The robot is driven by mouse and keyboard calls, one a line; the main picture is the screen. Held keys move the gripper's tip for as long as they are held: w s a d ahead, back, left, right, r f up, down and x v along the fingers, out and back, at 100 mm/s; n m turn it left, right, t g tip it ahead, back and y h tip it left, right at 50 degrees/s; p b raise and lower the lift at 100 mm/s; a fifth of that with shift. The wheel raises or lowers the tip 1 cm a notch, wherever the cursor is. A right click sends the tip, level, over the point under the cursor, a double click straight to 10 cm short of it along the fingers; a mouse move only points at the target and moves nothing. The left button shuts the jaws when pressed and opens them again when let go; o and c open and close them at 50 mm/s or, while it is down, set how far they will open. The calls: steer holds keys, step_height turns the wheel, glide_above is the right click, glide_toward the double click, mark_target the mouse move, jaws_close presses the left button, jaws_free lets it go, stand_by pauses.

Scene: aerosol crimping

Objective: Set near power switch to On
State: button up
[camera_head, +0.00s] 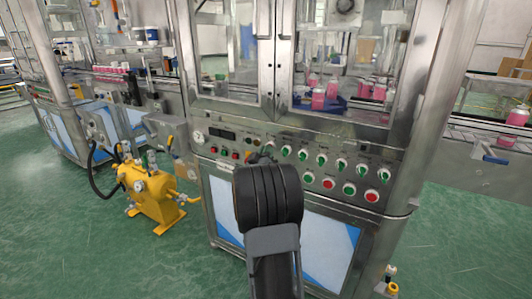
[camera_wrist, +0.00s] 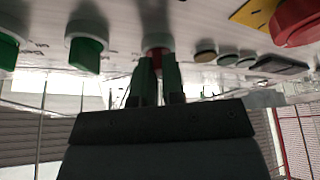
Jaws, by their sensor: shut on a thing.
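The control panel (camera_head: 318,165) on the machine front carries a row of green rotary switches (camera_head: 321,160) with red and green buttons below. In the wrist view my gripper (camera_wrist: 158,62) is at the panel face, its two narrow fingers close together. They are shut on the near power switch (camera_wrist: 158,43), whose reddish front shows between the tips. The handle's angle is mostly hidden by the fingers, and the labels are too small to read. In the head view my dark wrist covers the switch and the fingertips.
In the wrist view a green switch (camera_wrist: 86,47) stands left of my fingers. Small dark buttons (camera_wrist: 228,60) and a large red button (camera_wrist: 297,20) are on the right. A yellow pump unit (camera_head: 152,190) stands on the floor at left. A steel post (camera_head: 425,110) bounds the panel at right.

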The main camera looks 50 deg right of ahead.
steer(key=shift+f+m+b, duration=0.15)
steer(key=shift+m+b, duration=0.15)
steer(key=shift+b, duration=0.1)
jaws_close()
steer(key=shift+w+m+g+h+b, duration=0.1)
steer(key=shift+m+g+h+b, duration=0.3)
steer(key=shift+m+g+b, duration=1.8)
steer(key=shift+w+m+g+h+b, duration=0.1)
steer(key=shift+m+g+h+b, duration=0.55)
steer(key=shift+m, duration=2.75)
steer(key=shift+w+m+g+h+b, duration=0.15)
steer(key=shift+m+g+b, duration=1.6)
steer(key=shift+m, duration=1.05)
steer(key=shift+s, duration=0.1)
steer(key=o, duration=0.6)
jaws_free()
steer(key=shift+o, duration=0.2)
steer(key=shift+a, duration=0.1)
